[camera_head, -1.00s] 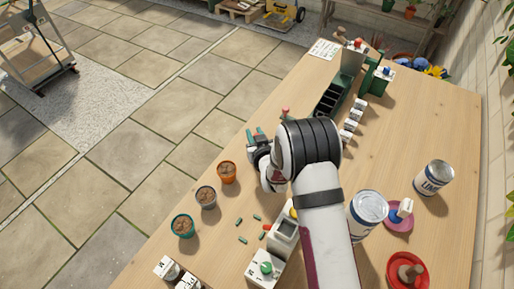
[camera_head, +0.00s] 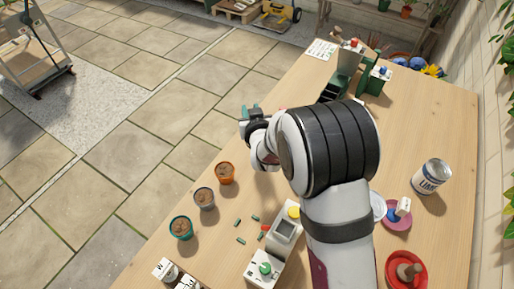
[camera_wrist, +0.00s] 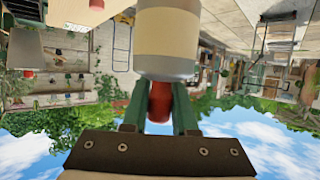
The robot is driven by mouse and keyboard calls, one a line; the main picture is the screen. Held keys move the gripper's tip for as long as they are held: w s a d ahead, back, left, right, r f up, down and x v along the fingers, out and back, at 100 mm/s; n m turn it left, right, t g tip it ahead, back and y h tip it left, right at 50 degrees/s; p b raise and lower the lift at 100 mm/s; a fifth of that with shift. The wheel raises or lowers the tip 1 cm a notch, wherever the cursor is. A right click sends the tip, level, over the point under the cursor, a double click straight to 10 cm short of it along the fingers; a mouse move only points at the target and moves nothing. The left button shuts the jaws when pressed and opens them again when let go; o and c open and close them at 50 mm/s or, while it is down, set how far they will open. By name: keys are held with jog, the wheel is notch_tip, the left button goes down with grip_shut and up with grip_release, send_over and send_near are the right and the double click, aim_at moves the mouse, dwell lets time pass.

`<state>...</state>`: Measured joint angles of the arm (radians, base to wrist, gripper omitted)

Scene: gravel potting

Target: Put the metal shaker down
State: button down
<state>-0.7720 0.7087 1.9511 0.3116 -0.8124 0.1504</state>
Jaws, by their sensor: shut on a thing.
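My gripper (camera_head: 250,114) is high at the left of the arm in the head view, with its green fingers pointing up in the picture. In the wrist view my gripper (camera_wrist: 159,106) is shut on a red part below a pale cylinder with a grey metal rim, which looks like the metal shaker (camera_wrist: 167,45). The wrist picture is upside down, with sky at the bottom. In the head view I cannot make out the shaker; my arm and hand cover that area.
On the table (camera_head: 445,110) are an orange pot (camera_head: 225,172), a grey pot (camera_head: 204,198), a teal pot (camera_head: 181,227), several green pegs, a scale (camera_head: 284,230), a LIME can (camera_head: 432,175), a pink saucer (camera_head: 397,223) and a red saucer (camera_head: 420,283). Clear wood lies at the right.

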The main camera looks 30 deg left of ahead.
jog(key=s+d+m+h, duration=0.1)
jog(key=s+r+m+t+h, duration=0.1)
jog(key=m+h, duration=0.1)
jog(key=shift+d+t, duration=0.3)
jog(key=shift+d, duration=0.1)
jog(key=s+d+f+m+t+h, duration=0.2)
jog(key=s+d+m+h, duration=0.35)
jog(key=d, duration=0.25)
notch_tip(320, 180, down, 9)
jog(key=shift+w+d+f, duration=0.1)
jog(key=shift+d+f, duration=0.05)
jog(key=shift+f, duration=0.15)
jog(key=c, duration=0.7)
grip_release()
